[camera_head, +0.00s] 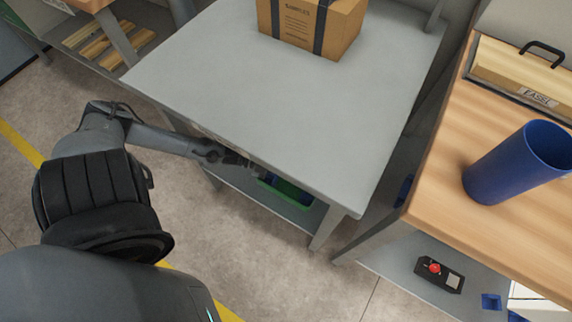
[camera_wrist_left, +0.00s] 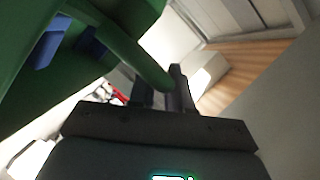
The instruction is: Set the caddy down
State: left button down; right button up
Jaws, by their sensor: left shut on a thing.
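The green caddy (camera_head: 292,188) shows in the head view just below the front edge of the grey table (camera_head: 270,100), partly hidden by the tabletop. It appears over the table's lower shelf (camera_head: 300,214); I cannot tell whether it touches the shelf. My left gripper (camera_head: 254,168) is at its left end. In the left wrist view the caddy's green bar (camera_wrist_left: 135,52) runs to my left gripper (camera_wrist_left: 160,92), which is shut on it. Blue items (camera_wrist_left: 48,48) show inside the caddy. My right gripper is in neither view.
A strapped cardboard box (camera_head: 312,25) stands at the back of the grey table. At right, a wooden bench (camera_head: 440,185) holds a blue cup (camera_head: 515,165) and an easel box (camera_head: 525,75). A red-button control box (camera_head: 438,272) lies on its lower shelf.

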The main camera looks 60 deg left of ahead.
pick_arm(q)
jog(key=w+a+f+b, duration=0.1)
jog(key=a, duration=0.1)
jog(key=w+a+f+b, duration=0.1)
jog(key=shift+w+a+f, duration=0.2)
jog(key=shift+a, duration=0.15)
notch_tip(320, 180, down, 4)
jog(key=b, duration=0.3)
jog(key=shift+d+r, duration=0.1)
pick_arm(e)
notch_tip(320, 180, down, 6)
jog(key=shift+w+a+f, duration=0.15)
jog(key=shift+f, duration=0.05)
pick_arm(q)
jog(key=c, duration=1.5)
grip_release()
jog(key=o, duration=0.4)
jog(key=shift+o, duration=0.2)
